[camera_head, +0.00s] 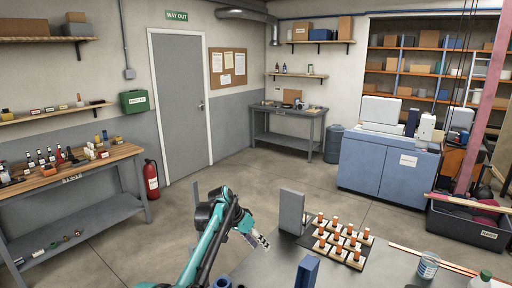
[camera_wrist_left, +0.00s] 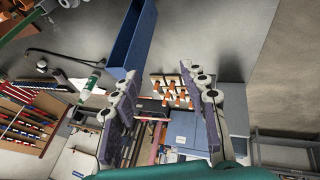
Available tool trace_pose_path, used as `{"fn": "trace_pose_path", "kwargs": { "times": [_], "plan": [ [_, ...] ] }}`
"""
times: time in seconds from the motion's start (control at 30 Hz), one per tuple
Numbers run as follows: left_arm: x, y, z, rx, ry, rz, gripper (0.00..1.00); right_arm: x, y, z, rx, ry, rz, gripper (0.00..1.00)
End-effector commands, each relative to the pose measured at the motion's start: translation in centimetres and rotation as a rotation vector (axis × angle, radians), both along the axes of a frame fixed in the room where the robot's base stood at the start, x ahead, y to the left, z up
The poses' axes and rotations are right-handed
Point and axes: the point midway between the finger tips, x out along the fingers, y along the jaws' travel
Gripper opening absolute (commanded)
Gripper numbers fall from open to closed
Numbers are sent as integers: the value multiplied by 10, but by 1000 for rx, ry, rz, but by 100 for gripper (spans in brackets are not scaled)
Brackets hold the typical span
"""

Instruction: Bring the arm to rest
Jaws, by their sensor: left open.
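My left arm comes in from the bottom of the head view, teal and black, and bends to the right. My left gripper (camera_head: 260,240) is near the left edge of the grey table (camera_head: 252,268). In the left wrist view the two fingers of the left gripper (camera_wrist_left: 162,85) stand wide apart, with nothing between their pads. My right gripper is not in these views.
On the table are an upright grey block (camera_head: 291,212), a holder with several orange-topped pieces (camera_head: 338,241), a blue open box (camera_head: 307,272) and a clear cup (camera_head: 428,265). A wooden workbench (camera_head: 75,172) stands left. Open floor lies behind the arm.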

Motion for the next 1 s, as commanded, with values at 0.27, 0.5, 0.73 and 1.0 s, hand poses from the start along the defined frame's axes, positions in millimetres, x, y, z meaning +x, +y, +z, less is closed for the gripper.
{"fn": "trace_pose_path", "kwargs": {
  "times": [0.27, 0.5, 0.73, 1.0],
  "plan": [
    [-36, 28, 35, 46, -24, 102, 44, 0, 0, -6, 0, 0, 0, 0],
    [-111, 70, 69, 109, -70, 257, 44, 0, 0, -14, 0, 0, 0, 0],
    [-204, 112, 74, 164, -131, 416, 44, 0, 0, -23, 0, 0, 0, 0],
    [-317, 155, 36, 212, -218, 590, 44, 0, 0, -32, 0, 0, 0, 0]
  ]
}}
